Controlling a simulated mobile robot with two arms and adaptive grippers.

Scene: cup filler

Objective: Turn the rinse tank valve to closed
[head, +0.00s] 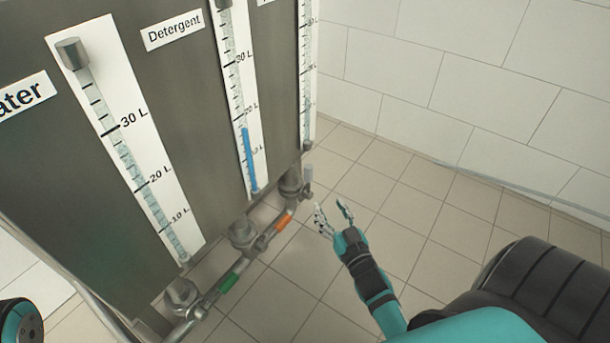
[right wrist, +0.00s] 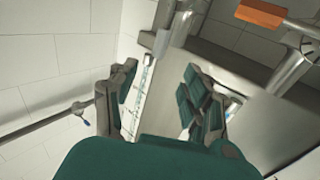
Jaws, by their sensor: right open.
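The farthest valve of the row has a pale grey handle (head: 308,178), upright beside its pipe at the far lower corner of the tank cabinet. The tank label above it is cut off, so I cannot read its name. My right gripper (head: 331,208) is open and empty, just right of this handle and apart from it. In the right wrist view, the open fingers (right wrist: 158,88) show with a grey handle (right wrist: 157,40) beyond them, towards the top. My left gripper is not in view.
An orange valve handle (head: 284,222) and a green one (head: 228,283) lie along the same pipe, nearer me. The dark tank cabinet (head: 195,95) with its level gauges fills the left. Tiled floor (head: 400,215) is clear to the right, up to a white wall (head: 470,80).

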